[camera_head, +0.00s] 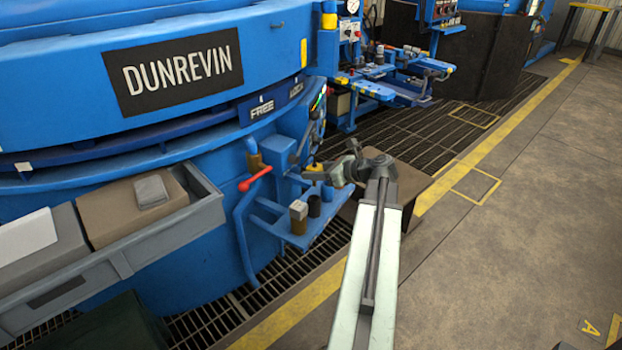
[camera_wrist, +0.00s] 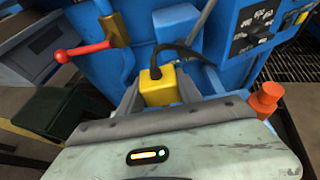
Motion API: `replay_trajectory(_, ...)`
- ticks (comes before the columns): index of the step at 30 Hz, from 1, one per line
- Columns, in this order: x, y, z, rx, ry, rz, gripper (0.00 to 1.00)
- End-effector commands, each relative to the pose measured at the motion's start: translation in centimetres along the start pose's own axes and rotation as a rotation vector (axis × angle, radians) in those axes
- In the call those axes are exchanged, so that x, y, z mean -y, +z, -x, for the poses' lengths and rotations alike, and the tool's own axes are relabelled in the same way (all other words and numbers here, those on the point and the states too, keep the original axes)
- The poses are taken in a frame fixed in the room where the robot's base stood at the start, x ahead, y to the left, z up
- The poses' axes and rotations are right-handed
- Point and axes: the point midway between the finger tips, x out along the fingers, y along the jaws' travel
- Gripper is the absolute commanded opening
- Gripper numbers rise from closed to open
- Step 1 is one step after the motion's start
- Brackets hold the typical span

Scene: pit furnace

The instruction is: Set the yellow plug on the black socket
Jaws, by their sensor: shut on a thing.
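The yellow plug (camera_wrist: 157,87) is a small block with a black cable rising from its top, seen in the wrist view. My gripper (camera_wrist: 160,91) has its two grey fingers on either side of the plug and is shut on it.
A blue shelf (camera_head: 299,240) also bears a tan block (camera_head: 298,218). A red-handled lever (camera_head: 255,180) sticks out to the left. A grey tray (camera_head: 125,257) hangs on the furnace. An orange cylinder (camera_wrist: 265,100) is right of my gripper in the wrist view. Open floor lies at right.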

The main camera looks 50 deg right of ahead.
Motion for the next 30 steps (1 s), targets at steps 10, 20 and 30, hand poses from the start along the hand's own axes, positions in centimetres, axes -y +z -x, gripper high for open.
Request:
replay_trajectory(10,0.0,-2.4,-1.4,0.000,0.001,0.000,0.00)
replay_trajectory(20,-0.1,-5.7,-2.7,0.000,0.001,0.000,0.00)
replay_trajectory(30,-0.1,-7.5,-3.5,0.000,0.001,0.000,0.00)
